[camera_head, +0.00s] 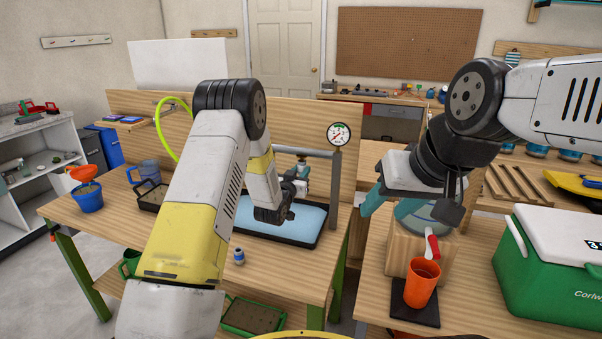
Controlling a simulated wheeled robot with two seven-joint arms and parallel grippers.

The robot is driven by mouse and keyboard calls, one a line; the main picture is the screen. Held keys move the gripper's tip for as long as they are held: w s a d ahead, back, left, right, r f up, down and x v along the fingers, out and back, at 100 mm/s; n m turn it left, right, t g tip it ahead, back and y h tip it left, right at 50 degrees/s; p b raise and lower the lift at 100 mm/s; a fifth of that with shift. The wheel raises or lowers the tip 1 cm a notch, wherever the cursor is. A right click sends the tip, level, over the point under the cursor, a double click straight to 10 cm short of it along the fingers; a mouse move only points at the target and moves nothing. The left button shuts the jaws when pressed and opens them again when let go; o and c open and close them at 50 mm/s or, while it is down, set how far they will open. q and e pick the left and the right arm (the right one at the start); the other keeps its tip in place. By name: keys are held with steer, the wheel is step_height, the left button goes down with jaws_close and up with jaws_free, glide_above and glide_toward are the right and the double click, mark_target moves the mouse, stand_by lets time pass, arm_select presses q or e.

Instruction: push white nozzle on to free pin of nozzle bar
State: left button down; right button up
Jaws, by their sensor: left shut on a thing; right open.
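A grey pipe frame (305,152) with a round gauge (339,134) stands at the back of the left workbench, above a dark-rimmed tray (307,242) with a light blue inside. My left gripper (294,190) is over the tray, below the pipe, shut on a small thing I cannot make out. A teal-and-grey fitting (302,168) shows right beside it. My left arm hides much of this area. I cannot pick out the white nozzle or a free pin.
An orange cup (421,283) stands on a dark mat (400,312), close below my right gripper. A green cooler (545,265) is at the right. A small jar (238,256) is on the left bench (275,272). A blue bucket (88,198) stands at the bench's left end.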

arm_select(q)
steer(key=shift+r, duration=0.85)
steer(key=c, duration=1.1)
jaws_free()
steer(key=v, duration=0.7)
steer(key=shift+s+a, duration=0.1)
steer(key=shift+s, duration=0.3)
steer(key=shift+s, duration=0.1)
steer(key=shift+v, duration=3.85)
steer(key=shift+a, duration=0.1)
